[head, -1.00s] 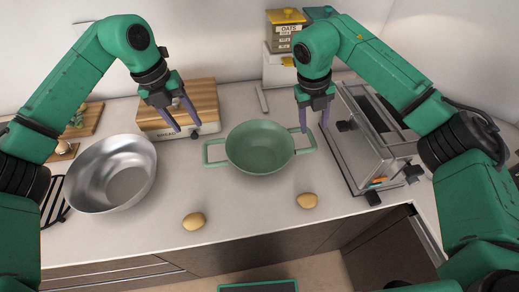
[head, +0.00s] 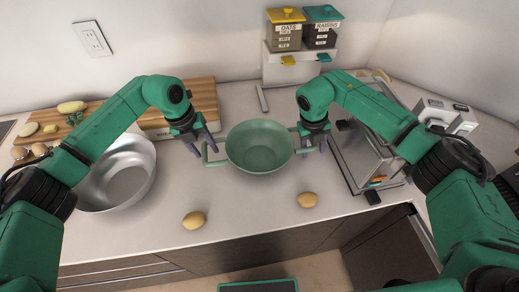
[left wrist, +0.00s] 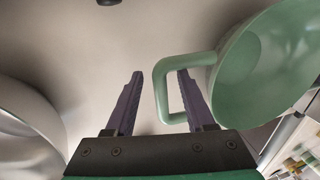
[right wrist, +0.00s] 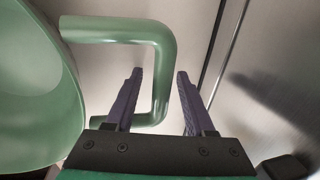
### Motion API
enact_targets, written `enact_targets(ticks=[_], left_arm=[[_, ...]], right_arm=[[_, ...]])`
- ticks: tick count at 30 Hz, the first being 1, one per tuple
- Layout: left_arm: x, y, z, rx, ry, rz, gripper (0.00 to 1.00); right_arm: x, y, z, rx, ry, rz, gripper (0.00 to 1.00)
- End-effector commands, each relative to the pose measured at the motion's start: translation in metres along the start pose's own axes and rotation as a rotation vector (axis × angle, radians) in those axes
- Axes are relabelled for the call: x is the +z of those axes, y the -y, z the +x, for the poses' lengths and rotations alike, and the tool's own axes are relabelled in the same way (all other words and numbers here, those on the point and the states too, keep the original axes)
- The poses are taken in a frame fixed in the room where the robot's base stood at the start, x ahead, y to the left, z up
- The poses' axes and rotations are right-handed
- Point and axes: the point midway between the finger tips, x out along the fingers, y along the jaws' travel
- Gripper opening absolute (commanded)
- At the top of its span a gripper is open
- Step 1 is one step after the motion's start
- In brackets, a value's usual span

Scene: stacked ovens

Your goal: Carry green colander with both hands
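The green colander (head: 259,150) stands on the counter in the middle of the head view, with a loop handle on each side. My left gripper (head: 206,150) is open at its left handle. In the left wrist view the handle (left wrist: 164,88) reaches between the fingers (left wrist: 160,80), with one finger inside the loop. My right gripper (head: 314,147) is open at the right handle. In the right wrist view that handle (right wrist: 163,65) passes between the two fingers (right wrist: 160,76). Neither gripper appears closed on its handle.
A steel bowl (head: 125,178) stands on the left. Two potatoes (head: 194,219) (head: 307,200) lie near the counter's front. A toaster oven (head: 360,155) sits close to the right gripper. A cutting board (head: 200,98) and oats and raisins dispensers (head: 301,62) are behind.

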Motion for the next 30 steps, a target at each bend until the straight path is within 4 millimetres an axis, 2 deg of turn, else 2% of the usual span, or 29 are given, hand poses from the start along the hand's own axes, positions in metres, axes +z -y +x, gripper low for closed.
enact_targets(ticks=[1,3,4,30], left_arm=[[0.0000,0.0000,-0.0002,0.000,0.000,0.000,0.35],[0.0001,0.0000,-0.0003,0.000,0.000,0.000,0.09],[0.0000,0.0000,-0.0003,0.000,0.000,0.000,0.00],[0.0000,-0.0001,-0.0006,0.000,0.000,0.000,0.00]], right_arm=[[0.0001,-0.0001,-0.0002,0.000,0.000,0.000,0.35],[0.0001,-0.0001,-0.0003,0.000,0.000,0.000,0.09],[0.0001,-0.0002,-0.0004,0.000,0.000,0.000,0.00],[0.0003,-0.0001,-0.0006,0.000,0.001,0.000,0.00]])
